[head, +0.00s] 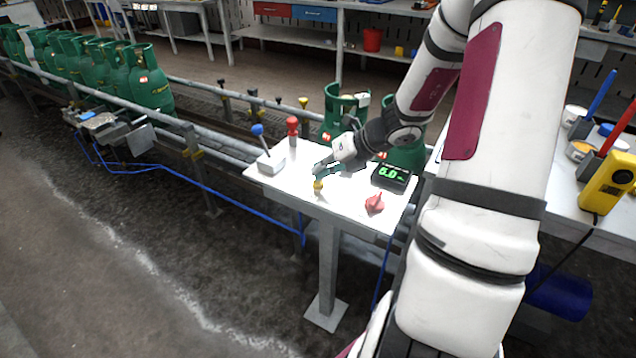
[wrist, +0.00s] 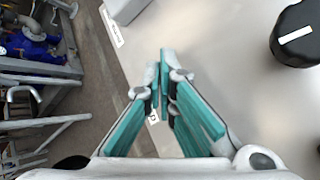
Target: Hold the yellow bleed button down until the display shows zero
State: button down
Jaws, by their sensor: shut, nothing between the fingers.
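The yellow bleed button (head: 318,186) stands on the white control panel (head: 290,192). My gripper (head: 320,172) is directly over it, its teal fingertips pointing down at or just above the button's top; I cannot tell whether they touch or press it. In the wrist view the fingers of my gripper (wrist: 161,75) are closed together with nothing between them, and the button is hidden. The dark display (head: 391,177) on the panel's right side shows green digits that look like 6.0.
A blue-knobbed lever (head: 258,131), a red knob (head: 292,126) and a red valve handle (head: 374,203) stand on the panel around my gripper. Green gas cylinders (head: 148,80) line the conveyor behind. A black knob (wrist: 297,33) shows in the wrist view.

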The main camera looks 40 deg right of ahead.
jog(key=shift+f+b, duration=0.3)
jog(key=shift+f, duration=0.15)
dwell(0.8)
dwell(2.8)
jog(key=shift+r+p, duration=0.9)
jog(key=shift+p, duration=0.05)
notch_tip(320, 180, up, 5)
jog(key=p, duration=0.5)
dwell(0.3)
